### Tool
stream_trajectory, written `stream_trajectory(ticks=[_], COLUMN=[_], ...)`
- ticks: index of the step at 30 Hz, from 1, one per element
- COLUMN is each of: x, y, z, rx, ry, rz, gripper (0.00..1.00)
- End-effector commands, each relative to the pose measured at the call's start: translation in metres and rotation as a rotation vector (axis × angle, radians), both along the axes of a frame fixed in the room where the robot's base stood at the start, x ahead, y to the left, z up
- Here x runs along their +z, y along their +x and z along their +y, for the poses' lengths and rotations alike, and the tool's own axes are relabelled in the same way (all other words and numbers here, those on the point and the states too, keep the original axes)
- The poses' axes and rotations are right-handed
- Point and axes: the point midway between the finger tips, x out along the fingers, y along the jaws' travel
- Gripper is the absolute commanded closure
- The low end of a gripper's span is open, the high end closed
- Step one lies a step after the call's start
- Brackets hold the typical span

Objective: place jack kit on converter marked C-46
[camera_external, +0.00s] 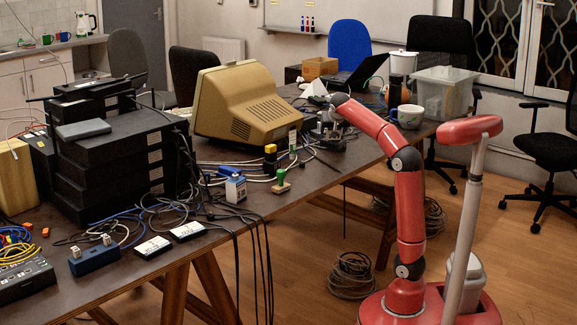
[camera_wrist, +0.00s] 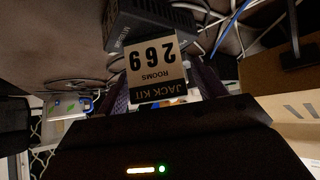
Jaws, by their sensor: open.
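The jack kit (camera_wrist: 157,68) shows in the wrist view as a small box with a pale label reading "JACK KIT ROOMS 269", upside down. My gripper (camera_wrist: 162,85) is open, with one finger on each side of the box; contact cannot be made out. In the external view my gripper (camera_external: 325,130) is low over the far half of the table, and the jack kit is too small to pick out there. Two small black boxes with white labels, one left (camera_external: 153,247) and one right (camera_external: 187,231), lie at the near edge. Their writing is unreadable, so I cannot tell which is C-46.
A dark vented box (camera_wrist: 150,20) stands close beyond the jack kit. A beige monitor (camera_external: 243,103) and stacked black units (camera_external: 115,150) fill the table's left side. A mug (camera_external: 408,117) and clear bin (camera_external: 444,93) stand right. Cables cover much of the table.

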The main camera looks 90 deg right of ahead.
Motion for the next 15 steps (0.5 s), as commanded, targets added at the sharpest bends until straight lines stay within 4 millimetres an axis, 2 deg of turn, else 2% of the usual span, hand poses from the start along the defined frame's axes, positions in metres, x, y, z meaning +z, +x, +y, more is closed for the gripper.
stream_trajectory(ticks=[9,15], x=[0.052,0.071], y=[0.0,0.0], z=[0.049,0.07], rx=[0.004,0.001], ry=[-0.004,-0.002], rz=[-0.002,-0.001], gripper=[0.31,0.31])
